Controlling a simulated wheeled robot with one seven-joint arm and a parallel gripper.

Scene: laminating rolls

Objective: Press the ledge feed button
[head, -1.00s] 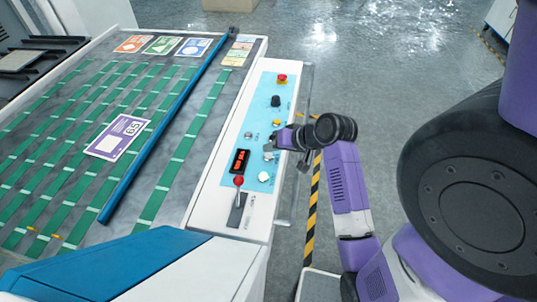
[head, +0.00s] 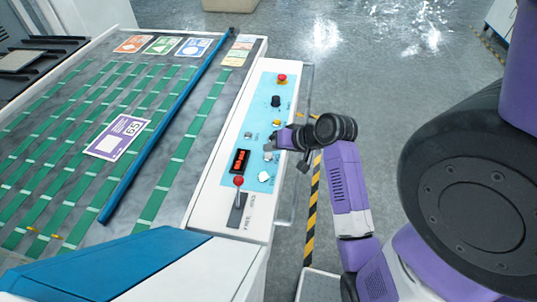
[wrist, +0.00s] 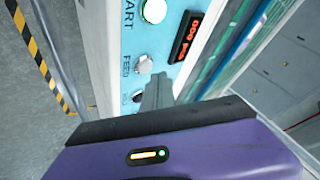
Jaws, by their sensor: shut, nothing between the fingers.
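The feed button (wrist: 144,64) is a small round silver-grey button beside the printed word FEED in the wrist view. In the head view it appears to be the small round button (head: 268,157) on the light blue control panel (head: 256,137). My gripper (wrist: 158,90) is shut and empty, with its fingertips over the panel just beside the feed button. The fingers do not cover the button; whether they touch the panel is unclear. In the head view my gripper (head: 279,139) is at the panel's right side, and its fingertips are hard to make out.
The lit start button (wrist: 154,10) and red display (wrist: 186,36) are near the feed button. Another small control (wrist: 137,96) is close by the fingers. A red-knobbed lever (head: 238,182), black knob (head: 275,101) and red button (head: 282,79) also stand on the panel.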

